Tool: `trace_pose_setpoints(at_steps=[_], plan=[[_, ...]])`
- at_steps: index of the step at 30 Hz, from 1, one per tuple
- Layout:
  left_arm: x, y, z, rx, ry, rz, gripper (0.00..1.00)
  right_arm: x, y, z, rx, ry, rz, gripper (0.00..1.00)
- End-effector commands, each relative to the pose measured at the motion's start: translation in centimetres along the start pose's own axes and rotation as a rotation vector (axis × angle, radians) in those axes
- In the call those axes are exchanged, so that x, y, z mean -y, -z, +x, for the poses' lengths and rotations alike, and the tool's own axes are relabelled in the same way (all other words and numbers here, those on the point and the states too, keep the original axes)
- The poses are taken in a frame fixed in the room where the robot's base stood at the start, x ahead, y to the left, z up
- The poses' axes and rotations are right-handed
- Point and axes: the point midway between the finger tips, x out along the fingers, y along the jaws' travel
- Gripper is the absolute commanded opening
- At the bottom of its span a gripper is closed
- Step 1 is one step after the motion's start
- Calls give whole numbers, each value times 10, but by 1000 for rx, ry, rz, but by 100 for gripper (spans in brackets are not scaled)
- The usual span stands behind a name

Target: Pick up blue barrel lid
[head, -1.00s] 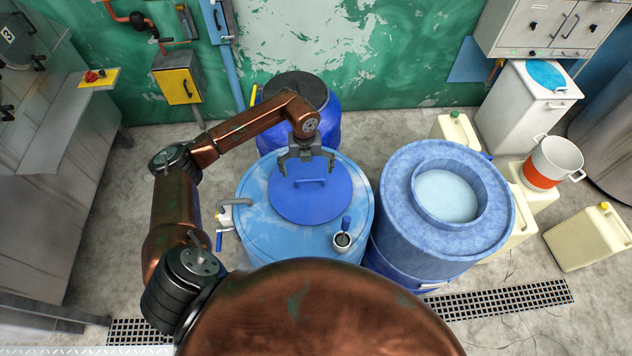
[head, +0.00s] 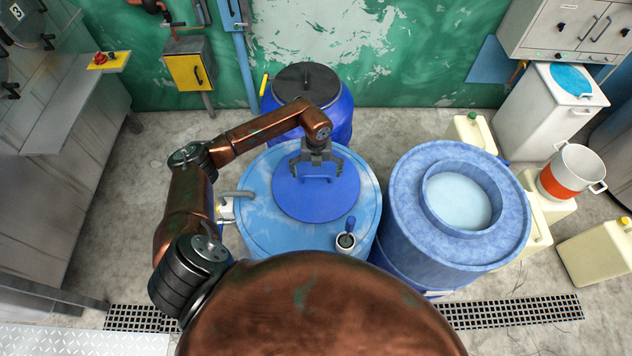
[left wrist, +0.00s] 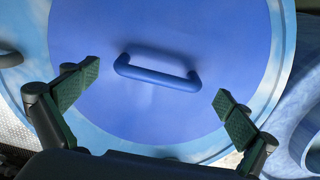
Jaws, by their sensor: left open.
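The blue barrel lid (head: 318,200) is a round, flat disc with a bar handle. It lies on top of the light blue barrel (head: 262,222) in the middle of the head view. My left gripper (head: 317,174) is over the lid's handle, open and empty. In the left wrist view the lid (left wrist: 160,100) fills the middle, with its handle (left wrist: 157,73) lying between and beyond the two spread fingertips (left wrist: 157,92). The fingers do not touch the handle there. In the head view the gripper hides part of the handle. My right gripper is not in view.
A second blue barrel (head: 405,215) with an open round top stands close on the right. A dark-lidded blue barrel (head: 338,118) stands behind. A small capped fitting (head: 346,240) rises from the front of the barrel top, and a grey pipe (head: 236,194) sticks out left.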

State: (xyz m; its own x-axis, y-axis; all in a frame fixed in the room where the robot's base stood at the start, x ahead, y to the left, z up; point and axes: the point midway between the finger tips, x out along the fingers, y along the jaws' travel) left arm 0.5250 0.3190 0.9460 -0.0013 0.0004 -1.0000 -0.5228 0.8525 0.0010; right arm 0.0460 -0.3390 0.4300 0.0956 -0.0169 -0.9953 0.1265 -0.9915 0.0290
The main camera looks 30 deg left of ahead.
Motion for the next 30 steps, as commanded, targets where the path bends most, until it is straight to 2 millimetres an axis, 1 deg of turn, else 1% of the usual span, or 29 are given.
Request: trace_pose_setpoints(at_steps=[1,3,6,12,14,30], plan=[[-2,0,7,-3,0,-3,100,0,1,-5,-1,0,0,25],[-1,0,18,-3,0,-2,100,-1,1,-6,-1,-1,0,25],[-1,-1,26,0,1,0,100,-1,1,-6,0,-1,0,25],[-1,-1,28,1,1,0,100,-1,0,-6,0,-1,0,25],[-1,-1,28,1,1,0,97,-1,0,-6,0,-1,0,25],[-1,-1,28,1,0,0,59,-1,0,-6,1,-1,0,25]])
